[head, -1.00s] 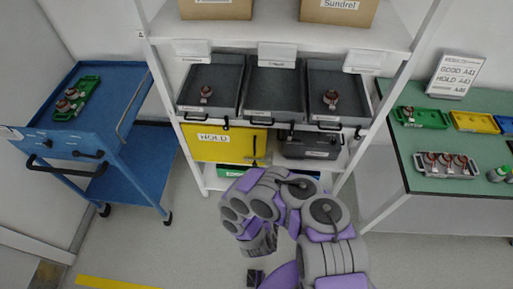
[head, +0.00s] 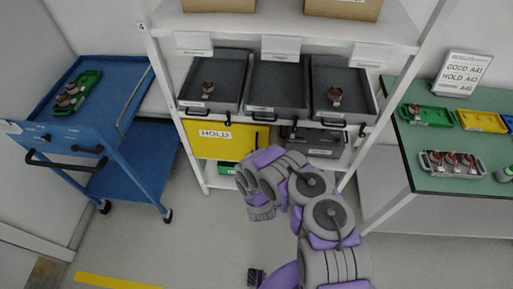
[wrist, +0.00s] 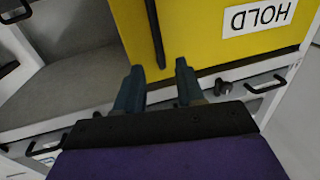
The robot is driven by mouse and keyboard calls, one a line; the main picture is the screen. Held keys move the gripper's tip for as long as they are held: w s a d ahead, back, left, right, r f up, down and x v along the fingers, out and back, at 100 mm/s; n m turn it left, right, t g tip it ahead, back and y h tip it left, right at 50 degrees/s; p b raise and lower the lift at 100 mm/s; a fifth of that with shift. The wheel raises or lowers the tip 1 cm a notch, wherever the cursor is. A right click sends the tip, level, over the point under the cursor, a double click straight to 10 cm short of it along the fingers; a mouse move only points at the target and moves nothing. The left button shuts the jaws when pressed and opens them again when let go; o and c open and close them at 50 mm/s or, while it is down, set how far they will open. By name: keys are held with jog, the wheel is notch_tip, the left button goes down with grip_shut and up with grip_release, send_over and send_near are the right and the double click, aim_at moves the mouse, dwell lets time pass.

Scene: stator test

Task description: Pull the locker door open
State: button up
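The yellow locker door (head: 222,142) with a HOLD label is closed, below the shelf of grey trays. It also shows in the wrist view (wrist: 215,35), with the label upside down. Its black bar handle (wrist: 155,32) stands along the door; in the head view the handle (head: 256,139) is near the door's right edge. My gripper (wrist: 159,72) is open and empty. Its two dark fingers point toward the handle, which lies just beyond the gap between the fingertips, apart from them. In the head view my arm hides the gripper.
Grey trays (head: 278,88), two holding a copper part, sit above the door. A grey case (head: 315,141) is right of it. A blue cart (head: 100,122) stands left, a green-topped bench (head: 440,145) right.

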jog(key=w, duration=0.1)
jog(key=w+b, duration=0.1)
jog(key=w, duration=0.1)
jog(key=w+a, duration=0.1)
jog(key=w, duration=0.1)
jog(key=shift+w+b, duration=0.25)
jog(key=shift+b, duration=0.05)
grip_shut()
dwell(0.5)
